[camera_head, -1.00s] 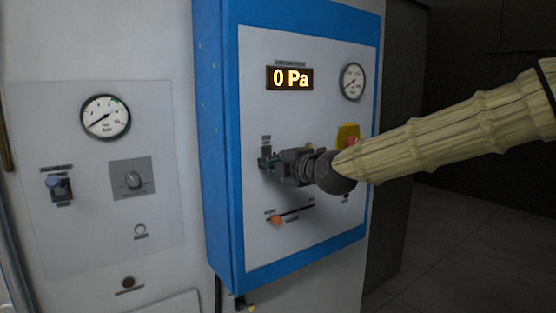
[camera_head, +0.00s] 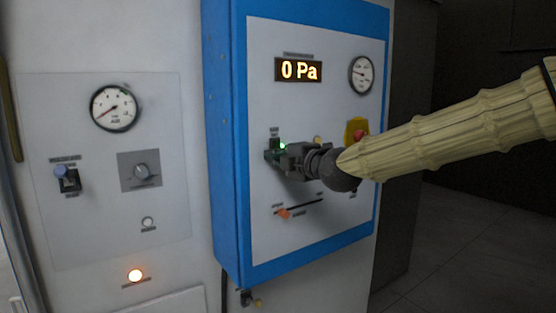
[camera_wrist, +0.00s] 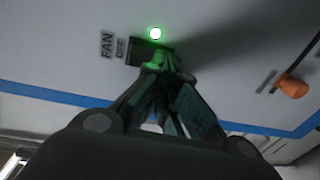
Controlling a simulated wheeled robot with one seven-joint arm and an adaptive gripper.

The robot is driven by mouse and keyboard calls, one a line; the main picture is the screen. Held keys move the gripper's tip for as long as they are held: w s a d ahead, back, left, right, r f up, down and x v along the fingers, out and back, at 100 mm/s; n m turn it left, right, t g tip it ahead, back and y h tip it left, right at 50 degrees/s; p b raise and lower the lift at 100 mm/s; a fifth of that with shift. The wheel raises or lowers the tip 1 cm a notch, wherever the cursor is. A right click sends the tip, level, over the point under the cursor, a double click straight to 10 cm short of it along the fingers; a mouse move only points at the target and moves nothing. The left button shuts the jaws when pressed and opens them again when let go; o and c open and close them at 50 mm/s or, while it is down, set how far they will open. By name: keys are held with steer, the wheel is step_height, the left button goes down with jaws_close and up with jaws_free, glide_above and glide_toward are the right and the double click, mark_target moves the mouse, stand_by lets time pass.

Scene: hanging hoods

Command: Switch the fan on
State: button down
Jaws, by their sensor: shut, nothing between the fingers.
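The fan switch (camera_wrist: 148,50) is a small dark block on the blue-framed panel (camera_head: 275,110), beside a "FAN" label and an "OFF" label in the wrist view. A green lamp (camera_wrist: 156,33) next to it is lit; it also shows in the head view (camera_head: 282,146). My gripper (camera_wrist: 162,64) is shut and empty, its fingertips at the switch and partly covering it. I cannot tell whether they touch it or which way its lever lies. In the head view, my gripper (camera_head: 278,157) reaches the panel from the right. The display (camera_head: 298,70) reads 0 Pa.
An orange slider knob (camera_head: 284,213) sits below my gripper. A red button on a yellow base (camera_head: 358,130) is close behind my arm. A gauge (camera_head: 361,75) is at upper right.

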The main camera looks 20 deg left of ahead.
steer(key=f+b+v, duration=0.2)
steer(key=b+v, duration=0.2)
steer(key=v, duration=0.9)
steer(key=shift+s+d+f+b, duration=0.25)
steer(key=shift+d+f+b, duration=0.1)
steer(key=shift+d+b, duration=0.05)
